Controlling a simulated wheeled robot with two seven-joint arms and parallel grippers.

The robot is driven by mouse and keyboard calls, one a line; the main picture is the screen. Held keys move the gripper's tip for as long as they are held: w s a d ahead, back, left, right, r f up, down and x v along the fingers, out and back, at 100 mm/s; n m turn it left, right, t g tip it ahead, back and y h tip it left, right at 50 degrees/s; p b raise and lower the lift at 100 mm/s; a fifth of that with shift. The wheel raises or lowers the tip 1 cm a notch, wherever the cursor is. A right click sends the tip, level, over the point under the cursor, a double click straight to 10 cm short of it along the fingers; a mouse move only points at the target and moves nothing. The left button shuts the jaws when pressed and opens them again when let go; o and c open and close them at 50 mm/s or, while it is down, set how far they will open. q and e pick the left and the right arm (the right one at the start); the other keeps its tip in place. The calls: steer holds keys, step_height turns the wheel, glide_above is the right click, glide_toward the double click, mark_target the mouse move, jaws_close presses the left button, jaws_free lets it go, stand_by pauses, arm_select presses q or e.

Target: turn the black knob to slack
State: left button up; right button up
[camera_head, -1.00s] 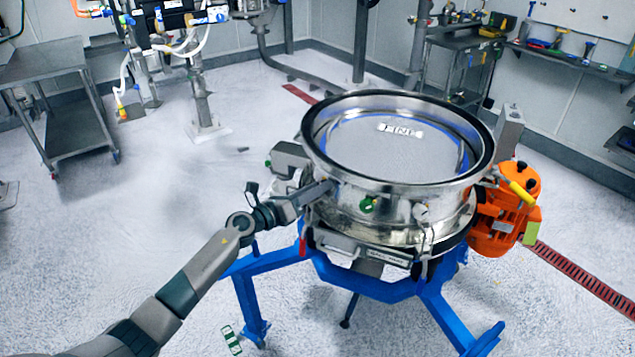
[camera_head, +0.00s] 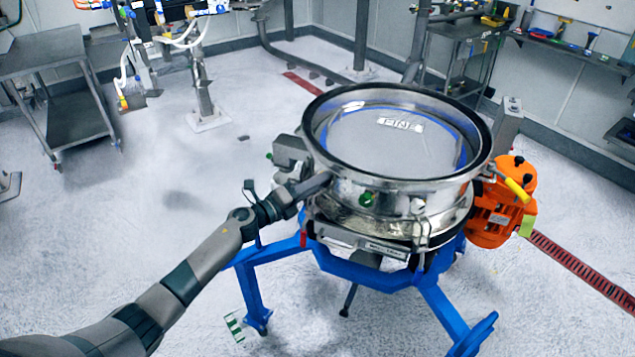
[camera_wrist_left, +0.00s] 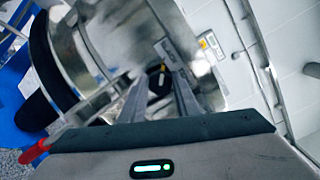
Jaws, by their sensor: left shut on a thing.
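The sifter (camera_head: 395,190) is a round steel drum with a fine mesh top, standing on a blue frame. My left gripper (camera_head: 322,181) reaches in from the left and meets the near left side of the drum. In the left wrist view the two fingers of my left gripper (camera_wrist_left: 159,88) reach forward and close on the black knob (camera_wrist_left: 157,73), which shows between the tips. In the head view the knob is hidden behind my gripper. The knob's turn angle cannot be read. My right gripper is not in view.
An orange motor (camera_head: 503,210) with a yellow handle is at the right. A blue frame leg (camera_head: 252,300) stands below my left arm. A grey cart (camera_head: 60,90) is far left. Floor at the left is clear.

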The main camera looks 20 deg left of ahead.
arm_select(q)
steer(key=o, duration=1)
steer(key=shift+o, duration=0.2)
steer(key=shift+s+a, duration=0.1)
steer(key=b+v, duration=0.5)
steer(key=v, duration=1.2)
steer(key=shift+f, duration=0.1)
